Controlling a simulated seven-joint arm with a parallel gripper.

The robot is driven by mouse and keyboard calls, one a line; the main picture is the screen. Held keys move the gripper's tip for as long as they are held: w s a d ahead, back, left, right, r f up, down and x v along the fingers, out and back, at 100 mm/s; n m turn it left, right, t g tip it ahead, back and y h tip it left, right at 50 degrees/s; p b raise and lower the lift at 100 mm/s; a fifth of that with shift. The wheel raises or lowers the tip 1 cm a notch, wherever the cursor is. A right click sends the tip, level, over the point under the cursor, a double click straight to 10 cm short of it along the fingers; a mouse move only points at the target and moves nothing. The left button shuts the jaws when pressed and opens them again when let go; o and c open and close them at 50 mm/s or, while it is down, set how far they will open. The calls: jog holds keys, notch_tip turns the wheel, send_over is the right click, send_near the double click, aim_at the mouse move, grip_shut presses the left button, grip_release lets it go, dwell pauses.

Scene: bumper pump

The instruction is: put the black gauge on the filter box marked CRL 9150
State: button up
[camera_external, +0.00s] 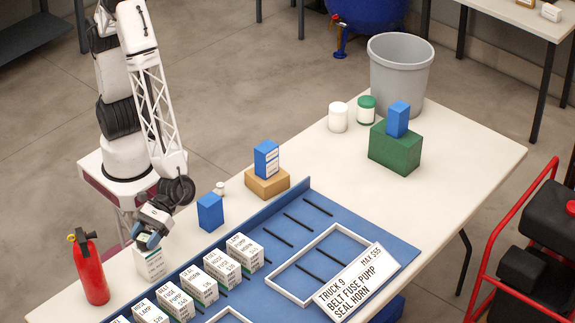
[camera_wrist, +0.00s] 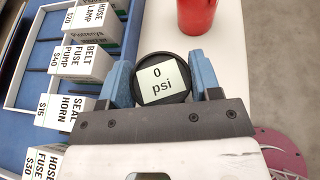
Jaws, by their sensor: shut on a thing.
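My gripper (camera_external: 147,238) is shut on the black gauge (camera_wrist: 163,92), a round black piece with a pale label reading "0 psi". In the wrist view the gauge sits between the two blue fingers (camera_wrist: 163,82). In the external view my gripper is low at the table's left end, directly above a white box (camera_external: 151,266) with small print that I cannot read. I cannot tell whether the gauge touches this box. The mark CRL 9150 is not legible on any box.
A red extinguisher (camera_external: 91,272) stands just left of my gripper. A blue tray (camera_external: 285,208) holds a row of white labelled boxes (camera_external: 199,285). Blue boxes stand on the table (camera_external: 210,212), on a tan block (camera_external: 267,185) and on a green block (camera_external: 394,150).

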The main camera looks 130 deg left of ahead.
jog(key=shift+f, duration=0.1)
jog(key=o, duration=1)
jog(key=v, duration=1.2)
dwell(0.5)
